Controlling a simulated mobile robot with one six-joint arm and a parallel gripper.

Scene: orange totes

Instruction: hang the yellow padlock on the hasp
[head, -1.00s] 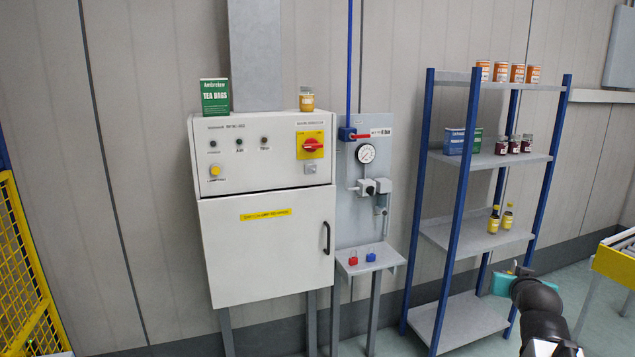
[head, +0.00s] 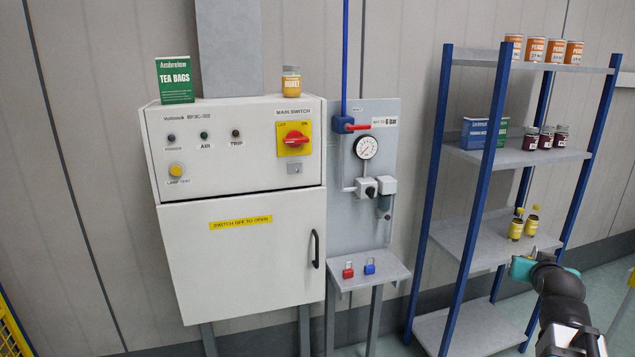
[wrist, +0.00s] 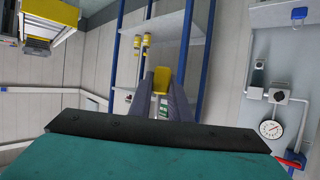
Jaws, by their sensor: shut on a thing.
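The yellow padlock (wrist: 161,80) sits between the fingertips of my gripper (wrist: 162,92) in the wrist view, and the gripper is shut on it. Its shackle cannot be made out. In the head view my gripper (head: 524,264) is at the right, in front of the blue-posted rack, well right of the cabinet, and the padlock cannot be made out there. A small grey plate (head: 294,168), which looks like the hasp, is on the cabinet front below the red main switch (head: 295,138). Its hole is too small to make out.
A red padlock (head: 348,270) and a blue padlock (head: 369,267) stand on a small grey shelf (head: 385,274) right of the cabinet (head: 230,245). The gauge panel (head: 375,225) is above it. The rack (head: 475,245) holds bottles, jars and cans.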

